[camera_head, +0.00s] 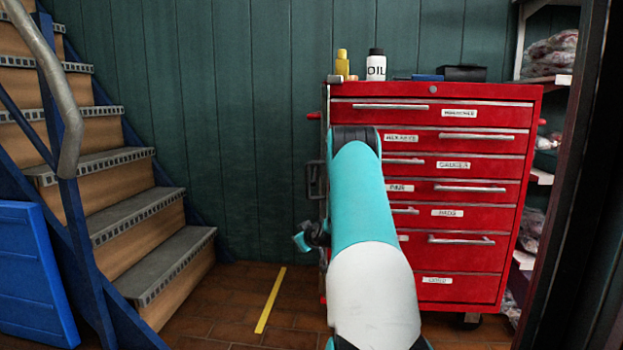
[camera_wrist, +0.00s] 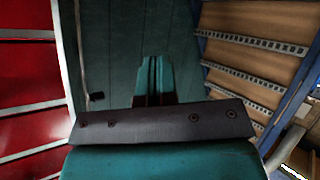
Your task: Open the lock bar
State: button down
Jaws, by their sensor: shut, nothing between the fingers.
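The red tool cabinet (camera_head: 480,260) stands right of centre in the head view, with labelled drawers and silver handles. A narrow upright strip, which looks like the lock bar (camera_head: 325,160), runs along its front left edge. In the wrist view the cabinet's red drawers (camera_wrist: 25,90) fill the left side, and a pale strip (camera_wrist: 66,60) runs along their edge. My gripper (camera_head: 301,240) is at the cabinet's lower left, partly hidden by my arm. Its fingers (camera_wrist: 154,75) are shut and empty in the wrist view, pointing at the green wall, apart from the strip.
Stairs (camera_head: 150,210) with a blue frame and grey handrail stand at the left. An oil bottle (camera_head: 376,68) and a yellow bottle (camera_head: 342,65) stand on the cabinet. A yellow line (camera_head: 270,300) marks the clear floor between. Shelves with bags (camera_head: 550,55) are at the right.

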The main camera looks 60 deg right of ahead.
jog(key=s+a+r+m+t+h+p, duration=0.3)
jog(key=s+r+m+t+p, duration=0.15)
jog(key=s+r, duration=0.85)
jog(key=p, duration=0.9)
send_near(308, 190)
jog(key=shift+n, duration=0.35)
jog(key=x, duration=0.7)
jog(key=shift+w+d, duration=0.15)
jog(key=shift+d, duration=0.05)
jog(key=shift+w, duration=0.1)
